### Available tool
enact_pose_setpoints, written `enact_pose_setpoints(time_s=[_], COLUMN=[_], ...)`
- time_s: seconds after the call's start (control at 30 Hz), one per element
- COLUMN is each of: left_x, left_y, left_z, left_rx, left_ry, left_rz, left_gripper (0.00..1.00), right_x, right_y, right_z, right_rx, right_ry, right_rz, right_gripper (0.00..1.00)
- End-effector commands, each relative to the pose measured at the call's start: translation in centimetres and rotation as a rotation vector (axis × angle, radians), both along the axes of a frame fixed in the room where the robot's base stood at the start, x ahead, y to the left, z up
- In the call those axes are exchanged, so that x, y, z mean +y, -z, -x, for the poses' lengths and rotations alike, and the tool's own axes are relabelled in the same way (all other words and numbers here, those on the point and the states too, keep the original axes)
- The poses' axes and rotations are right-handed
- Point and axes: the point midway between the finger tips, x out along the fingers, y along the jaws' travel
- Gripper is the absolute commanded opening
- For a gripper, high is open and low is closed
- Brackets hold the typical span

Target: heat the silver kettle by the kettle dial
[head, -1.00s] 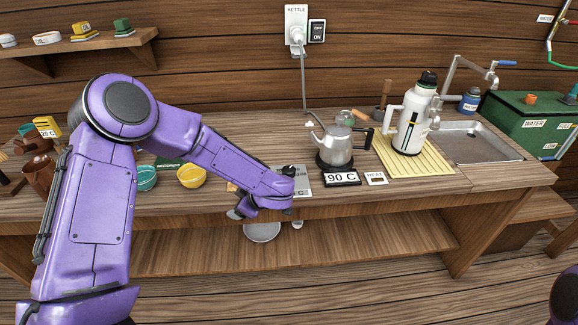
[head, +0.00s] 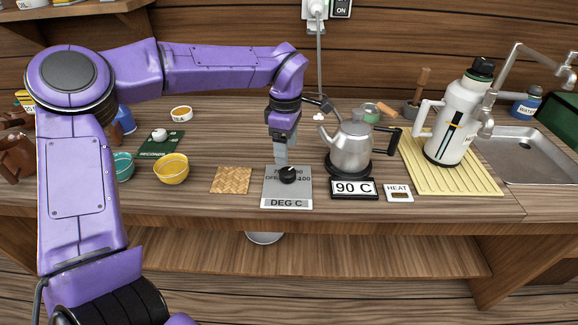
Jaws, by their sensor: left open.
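The silver kettle (head: 351,146) stands upright on its black base (head: 348,166), right of the middle of the counter. In front of it a sign (head: 354,188) reads 90 C. The kettle dial is a black knob (head: 288,174) on a grey plate (head: 287,201) marked DEG C. My left gripper (head: 281,158) points down just behind the knob, above or at the plate's far edge. It is open and holds nothing that I see. Whether a finger touches the knob is unclear. My right gripper is out of view.
A HEAT label (head: 399,193) lies right of the 90 C sign. A woven mat (head: 232,180), a yellow bowl (head: 171,169) and a teal bowl (head: 124,166) stand left of the dial. A white flask (head: 452,120) stands on a yellow slatted mat (head: 470,181) beside the sink (head: 525,165).

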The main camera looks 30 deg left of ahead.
Motion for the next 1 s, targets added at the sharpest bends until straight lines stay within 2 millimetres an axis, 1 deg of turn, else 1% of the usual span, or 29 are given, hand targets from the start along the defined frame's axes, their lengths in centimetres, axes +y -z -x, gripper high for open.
enact_pose_setpoints(time_s=[0.03,0.1,0.2,0.3,0.43,0.67,0.77,0.8,0.83,0.87,1.0], left_x=[0.0,-0.1,0.0,0.1,0.1,0.2,0.2,0.2,0.2,0.2,0.2], left_y=[1.4,3.0,5.0,6.5,7.4,7.5,7.5,7.5,7.5,7.5,7.5], left_z=[0.1,0.0,0.1,0.1,0.1,0.1,0.1,0.1,0.1,0.1,0.1], left_rx=[0.007,0.006,0.006,0.004,0.003,0.002,0.001,0.001,0.001,0.001,0.001], left_ry=[0.001,0.001,0.000,-0.002,-0.003,-0.005,-0.004,-0.004,-0.004,-0.004,-0.006], left_rz=[-0.001,-0.001,-0.001,-0.002,-0.002,-0.003,-0.003,-0.003,-0.003,-0.003,-0.003], left_gripper=[0.73,0.73,0.73,0.73,0.73,0.73,0.43,0.30,0.21,0.17,0.17], right_x=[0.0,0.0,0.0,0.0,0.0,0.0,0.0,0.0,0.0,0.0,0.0], right_y=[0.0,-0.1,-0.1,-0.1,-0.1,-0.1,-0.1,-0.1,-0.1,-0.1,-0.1], right_z=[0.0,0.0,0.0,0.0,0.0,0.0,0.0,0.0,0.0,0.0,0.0], right_rx=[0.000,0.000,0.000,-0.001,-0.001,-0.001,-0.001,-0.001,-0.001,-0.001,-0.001], right_ry=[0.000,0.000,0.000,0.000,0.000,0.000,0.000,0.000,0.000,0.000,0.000], right_rz=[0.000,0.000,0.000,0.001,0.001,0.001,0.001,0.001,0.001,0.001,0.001], right_gripper=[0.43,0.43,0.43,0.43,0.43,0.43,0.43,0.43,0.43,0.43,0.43])
